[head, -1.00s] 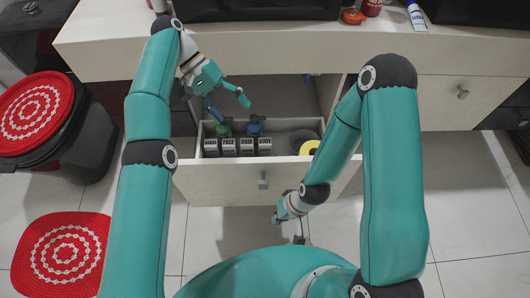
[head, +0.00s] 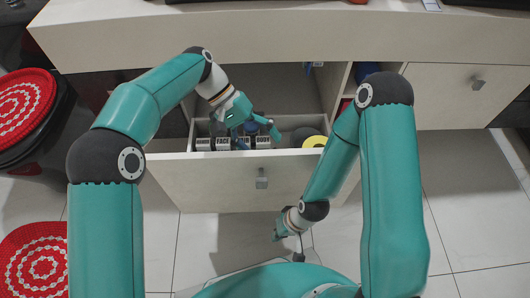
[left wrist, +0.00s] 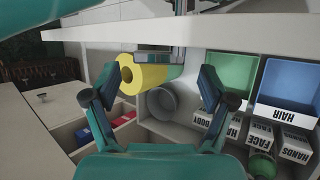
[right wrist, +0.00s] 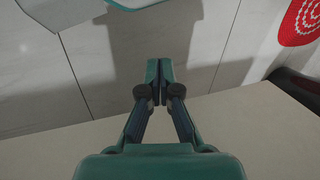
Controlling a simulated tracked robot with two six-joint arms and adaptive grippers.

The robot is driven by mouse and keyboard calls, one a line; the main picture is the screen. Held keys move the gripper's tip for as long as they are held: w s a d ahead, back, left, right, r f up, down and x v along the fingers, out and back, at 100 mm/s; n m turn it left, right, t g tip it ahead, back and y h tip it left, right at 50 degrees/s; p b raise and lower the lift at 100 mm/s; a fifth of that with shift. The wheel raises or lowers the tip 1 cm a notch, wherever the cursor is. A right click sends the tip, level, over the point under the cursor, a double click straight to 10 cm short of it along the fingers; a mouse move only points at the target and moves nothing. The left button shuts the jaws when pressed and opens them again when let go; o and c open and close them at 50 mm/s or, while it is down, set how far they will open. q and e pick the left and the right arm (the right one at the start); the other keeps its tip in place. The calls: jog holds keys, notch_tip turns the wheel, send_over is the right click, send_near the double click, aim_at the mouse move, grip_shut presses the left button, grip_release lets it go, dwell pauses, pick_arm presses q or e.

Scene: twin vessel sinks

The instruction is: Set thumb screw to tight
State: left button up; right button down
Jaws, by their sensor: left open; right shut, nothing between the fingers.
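I cannot pick out a thumb screw for certain in any view. My left gripper (head: 256,128) is open and empty, over the open drawer (head: 220,184). In the left wrist view its spread fingers (left wrist: 158,84) frame a yellow roll (left wrist: 150,74) and a grey cup (left wrist: 162,104) beyond them. My right gripper (head: 277,236) is shut and empty, low in front of the drawer. Its closed fingertips (right wrist: 160,72) show against the floor in the right wrist view.
The white counter (head: 150,40) overhangs the drawer. White boxes labelled HANDS, FACE and BODY (left wrist: 260,135) stand in the drawer, near a blue bin labelled HAIR (left wrist: 288,85) and a green bin (left wrist: 233,72). A red-topped stool (head: 25,105) stands at left. Floor in front is clear.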

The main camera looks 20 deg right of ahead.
pick_arm(q)
jog(key=shift+x, duration=1.05)
